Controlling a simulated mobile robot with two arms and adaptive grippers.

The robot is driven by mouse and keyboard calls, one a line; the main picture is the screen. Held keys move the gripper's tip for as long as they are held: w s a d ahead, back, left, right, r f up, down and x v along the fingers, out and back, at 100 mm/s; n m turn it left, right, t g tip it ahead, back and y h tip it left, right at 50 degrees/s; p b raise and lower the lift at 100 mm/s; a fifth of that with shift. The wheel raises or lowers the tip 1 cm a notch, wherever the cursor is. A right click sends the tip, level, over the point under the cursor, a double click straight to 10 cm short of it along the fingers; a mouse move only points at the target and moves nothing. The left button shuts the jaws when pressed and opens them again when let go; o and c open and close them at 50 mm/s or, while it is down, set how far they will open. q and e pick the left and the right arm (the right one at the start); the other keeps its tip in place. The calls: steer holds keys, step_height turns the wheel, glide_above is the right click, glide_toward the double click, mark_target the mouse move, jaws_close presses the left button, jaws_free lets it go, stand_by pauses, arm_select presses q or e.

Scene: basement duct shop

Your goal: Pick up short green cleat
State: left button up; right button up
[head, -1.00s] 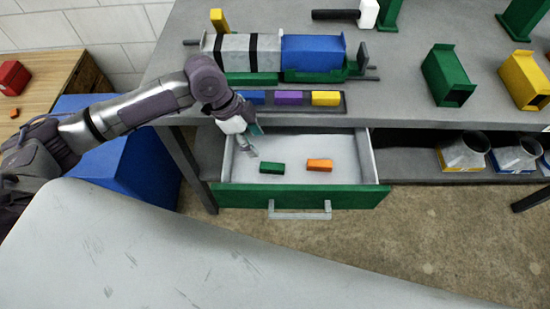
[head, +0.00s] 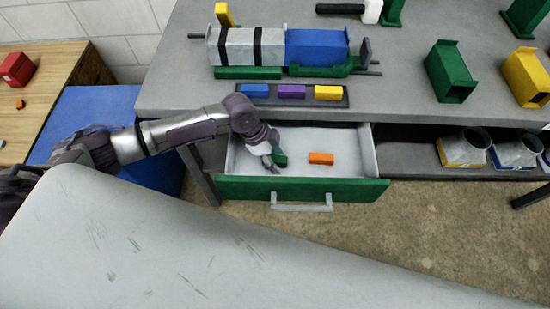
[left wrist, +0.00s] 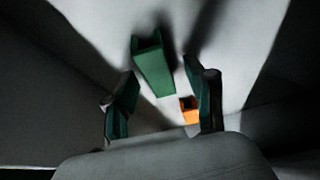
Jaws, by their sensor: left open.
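The short green cleat (head: 281,157) lies in the open drawer and is partly hidden by my left gripper in the head view. In the left wrist view the green cleat (left wrist: 153,66) lies on the pale drawer floor, ahead of and between the fingertips. My left gripper (head: 274,168) is inside the drawer, close to the cleat. The left wrist view shows its two fingers (left wrist: 163,100) apart, with nothing held between them. I cannot tell whether a finger touches the cleat. My right gripper is not in view.
An orange cleat (head: 320,158) lies right of the green one, also in the left wrist view (left wrist: 189,110). The drawer's green front (head: 340,190) and side walls surround them. The grey bench (head: 190,75) above carries a strip with blue, purple and yellow pieces (head: 291,92).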

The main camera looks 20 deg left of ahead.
arm_select(q)
jaws_close()
steer(key=shift+r, duration=0.15)
